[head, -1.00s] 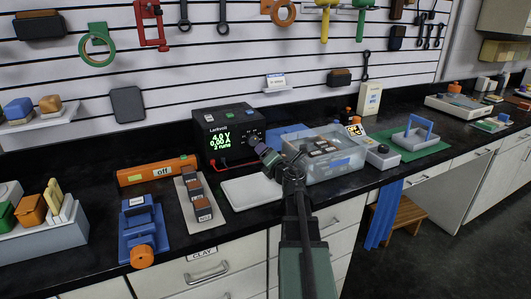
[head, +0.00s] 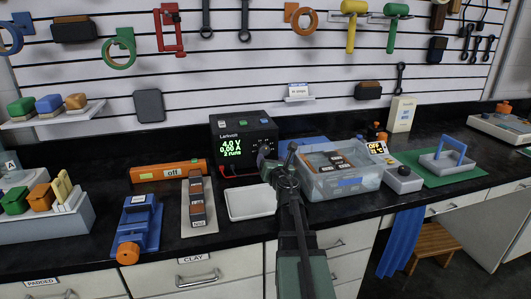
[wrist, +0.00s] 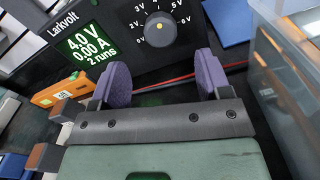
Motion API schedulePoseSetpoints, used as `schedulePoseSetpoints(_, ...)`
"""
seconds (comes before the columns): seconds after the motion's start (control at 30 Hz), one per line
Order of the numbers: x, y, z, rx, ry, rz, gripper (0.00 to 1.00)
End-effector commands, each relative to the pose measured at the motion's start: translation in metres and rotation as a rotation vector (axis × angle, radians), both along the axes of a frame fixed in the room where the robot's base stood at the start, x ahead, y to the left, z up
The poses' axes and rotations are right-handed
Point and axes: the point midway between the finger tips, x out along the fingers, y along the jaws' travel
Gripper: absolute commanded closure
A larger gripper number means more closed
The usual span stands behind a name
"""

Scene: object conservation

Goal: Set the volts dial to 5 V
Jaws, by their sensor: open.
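The black Larkvolt power supply (head: 243,139) stands on the counter at the back wall. Its green display (head: 232,148) reads 4.0 V, 0.00 A, 2 runs. In the wrist view the round grey volts dial (wrist: 160,29) is on its front panel, with volt marks around it and a yellowish spot on its face. My gripper (wrist: 162,78) is open and empty, its two purple fingers apart, below the dial in that view and not touching it. In the head view my gripper (head: 265,161) is in front of the supply's right side and hides most of the dial.
Red and black leads (wrist: 185,80) run from the supply behind my fingers. A clear bin (head: 345,183) stands close on the right, a white tray (head: 248,204) in front. An orange bar marked off (head: 168,171) and a strip of blocks (head: 198,222) are left.

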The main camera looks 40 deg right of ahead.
Motion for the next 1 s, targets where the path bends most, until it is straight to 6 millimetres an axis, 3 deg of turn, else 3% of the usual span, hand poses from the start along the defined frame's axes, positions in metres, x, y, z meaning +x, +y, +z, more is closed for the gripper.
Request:
schedulePoseSetpoints(0.1, 0.031, -0.014, 0.0, 0.001, 0.0, 0.002, 0.29)
schedulePoseSetpoints(0.23, 0.056, -0.026, 0.0, 0.001, -0.001, 0.001, 0.29)
schedulePoseSetpoints(0.37, 0.067, -0.03, 0.0, 0.001, -0.001, 0.001, 0.29)
schedulePoseSetpoints(0.57, 0.067, -0.03, 0.0, 0.001, -0.001, 0.001, 0.29)
schedulePoseSetpoints(0.9, 0.067, -0.03, 0.0, 0.001, -0.001, 0.001, 0.78)
schedulePoseSetpoints(1.0, 0.067, -0.03, 0.0, 0.003, -0.001, 0.001, 0.79)
